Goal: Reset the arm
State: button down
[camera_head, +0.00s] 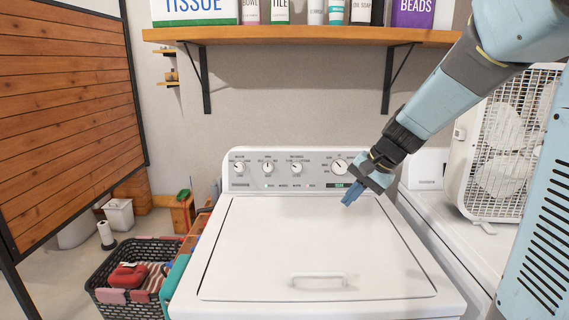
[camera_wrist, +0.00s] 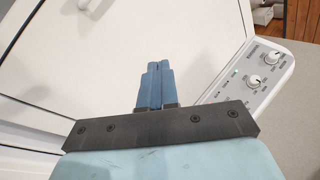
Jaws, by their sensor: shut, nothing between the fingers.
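My arm reaches in from the upper right in the head view. My gripper (camera_head: 352,196) hangs over the back part of the white washing machine lid (camera_head: 310,240), just in front of the control panel (camera_head: 270,172). Its blue fingers point down and to the left, and they are shut with nothing between them. In the wrist view my gripper (camera_wrist: 154,68) shows its two fingers pressed together, with the white lid behind them. The control panel with its knobs (camera_wrist: 255,80) is to the right there. Whether the fingertips touch the lid I cannot tell.
A wooden shelf (camera_head: 300,36) with bottles and boxes runs along the wall above. A white box fan (camera_head: 508,142) stands on the white appliance at right. A dark basket (camera_head: 122,300) with a red item is on the floor at left, beside a wooden partition (camera_head: 65,110).

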jog(key=s+d+r+n+t+h, duration=0.1)
jog(key=s+d+r+n+h, duration=0.1)
jog(key=s, duration=0.8)
jog(key=s+d+r+n+t+h, duration=0.2)
jog(key=s+d+r+n+h, duration=0.1)
jog(key=s, duration=0.7)
jog(key=shift+s+d+r+n, duration=0.45)
jog(key=shift+d+r, duration=0.2)
jog(key=shift+d, duration=0.45)
